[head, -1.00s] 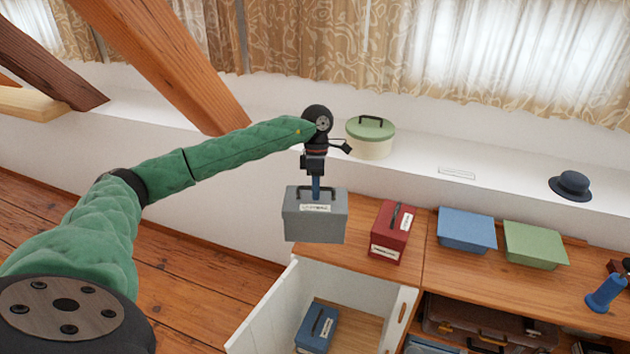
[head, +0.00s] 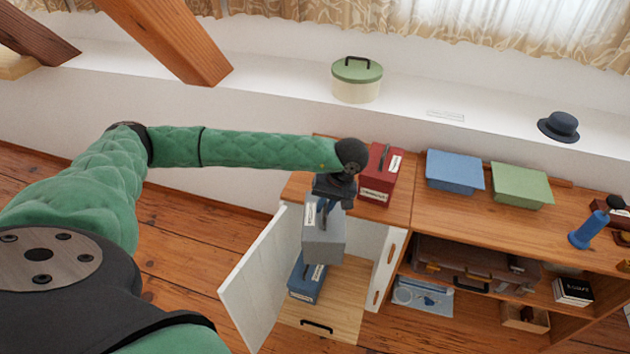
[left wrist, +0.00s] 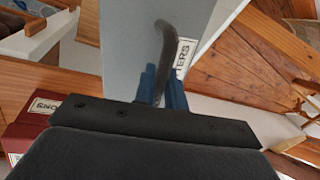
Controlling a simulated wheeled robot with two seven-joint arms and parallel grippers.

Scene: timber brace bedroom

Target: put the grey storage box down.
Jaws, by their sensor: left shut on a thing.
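The grey storage box (head: 322,240) hangs from my left gripper (head: 325,208), which is shut on its dark handle. The box is over the open white compartment at the cabinet's left end, turned so its label faces left. In the left wrist view the grey box (left wrist: 130,45) fills the upper middle, with the blue fingers of the gripper (left wrist: 163,85) at its curved handle. Below and behind it, a blue storage box (head: 305,280) stands on the compartment's wooden floor (head: 345,298), partly hidden. I cannot tell the exact gap between the two. My right gripper is not in view.
A white door (head: 258,275) stands open at the left. A red box (head: 378,180) is on the cabinet top close to my gripper. Blue (head: 455,172) and green (head: 522,185) boxes lie farther right. Bare compartment floor shows right of the blue box.

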